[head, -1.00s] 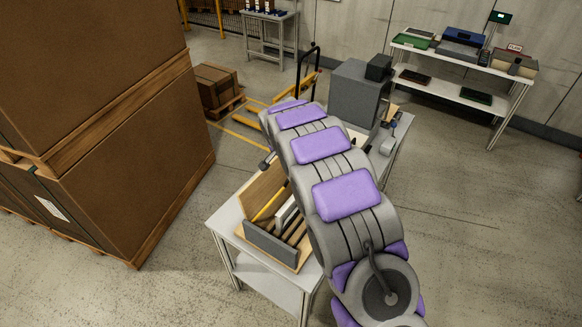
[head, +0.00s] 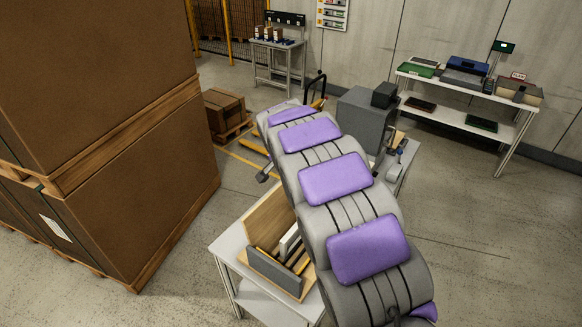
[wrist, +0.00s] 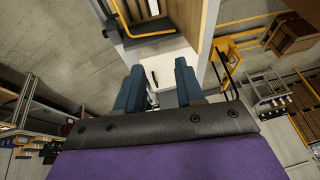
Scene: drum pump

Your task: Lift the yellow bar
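In the wrist view my gripper (wrist: 158,86) is open. Its two blue fingers stand apart with nothing between them; a white surface shows beyond. A bent yellow-orange bar (wrist: 152,38) lies past the fingertips at the top of that view, apart from them, beside dark slats. In the head view the wooden tray (head: 268,218) stands on the white table, with a grey front wall, a white piece and several slats inside. The yellow bar is not clear there. My arm covers the tray's right side and hides my gripper in the head view.
A tall stack of brown boxes (head: 115,185) stands left of the white table (head: 227,246). A grey machine (head: 360,120) stands behind my arm. A shelf table (head: 465,92) with bins is at the back right. The floor on the right is clear.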

